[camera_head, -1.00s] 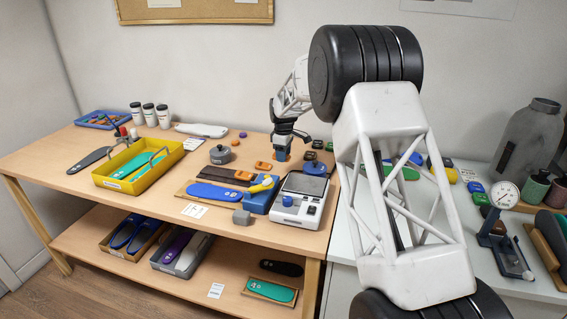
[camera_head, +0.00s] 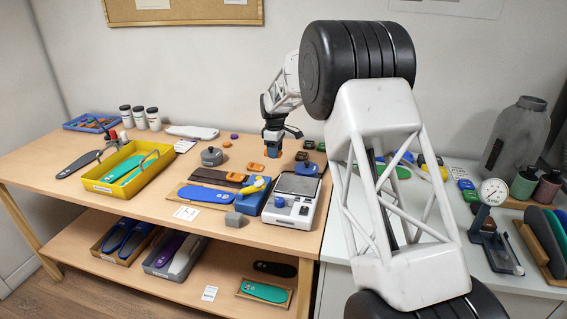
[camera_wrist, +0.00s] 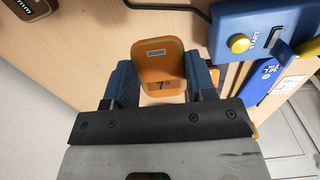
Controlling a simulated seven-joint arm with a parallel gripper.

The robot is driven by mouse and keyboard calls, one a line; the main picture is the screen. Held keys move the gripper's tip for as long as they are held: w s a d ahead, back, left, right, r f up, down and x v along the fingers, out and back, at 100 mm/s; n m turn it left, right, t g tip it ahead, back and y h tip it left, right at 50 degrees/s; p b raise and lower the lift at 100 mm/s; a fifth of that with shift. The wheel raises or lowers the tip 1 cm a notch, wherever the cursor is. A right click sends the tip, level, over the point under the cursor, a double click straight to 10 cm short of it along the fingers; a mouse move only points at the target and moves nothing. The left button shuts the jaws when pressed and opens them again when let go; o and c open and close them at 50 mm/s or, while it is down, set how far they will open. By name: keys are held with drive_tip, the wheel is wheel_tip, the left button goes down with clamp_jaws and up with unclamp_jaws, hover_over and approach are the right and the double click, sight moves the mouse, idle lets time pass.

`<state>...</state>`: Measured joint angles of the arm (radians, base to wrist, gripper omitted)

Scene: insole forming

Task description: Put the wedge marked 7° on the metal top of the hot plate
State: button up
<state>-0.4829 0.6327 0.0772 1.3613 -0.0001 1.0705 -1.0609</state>
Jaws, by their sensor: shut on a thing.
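My gripper (camera_wrist: 160,80) is shut on an orange wedge (camera_wrist: 158,65) marked 7° in the wrist view, with one blue finger on each side of it. In the head view my gripper (camera_head: 272,148) is over the back of the wooden table, behind and left of the hot plate; the held wedge is mostly hidden there. The hot plate (camera_head: 283,212) is a white appliance with a blue knob and a square grey metal top (camera_head: 298,185). Its metal top looks bare.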

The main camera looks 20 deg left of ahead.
drive_tip(key=s+d, duration=0.3)
drive_tip(key=s, duration=0.1)
drive_tip(key=s+d+r, duration=0.1)
drive_tip(key=s+d, duration=0.3)
drive_tip(key=s, duration=0.1)
drive_tip(key=s+d, duration=0.3)
drive_tip(key=s, duration=0.1)
drive_tip(key=shift+s+d+r, duration=0.2)
drive_tip(key=shift+d, duration=0.15)
drive_tip(key=s+d, duration=0.2)
drive_tip(key=s, duration=0.1)
drive_tip(key=s+d, duration=0.3)
drive_tip(key=s, duration=0.1)
drive_tip(key=s+d, duration=0.2)
drive_tip(key=s, duration=0.2)
drive_tip(key=shift+s+d+f, duration=0.2)
drive_tip(key=shift+d+f, duration=0.1)
drive_tip(key=shift+f, duration=0.1)
drive_tip(key=shift+w, duration=0.1)
hover_over(299, 184)
drive_tip(key=shift+d+f, duration=0.1)
drive_tip(key=shift+f, duration=0.65)
drive_tip(key=shift+f, duration=1.75)
drive_tip(key=shift+f, duration=0.15)
drive_tip(key=o, duration=0.9)
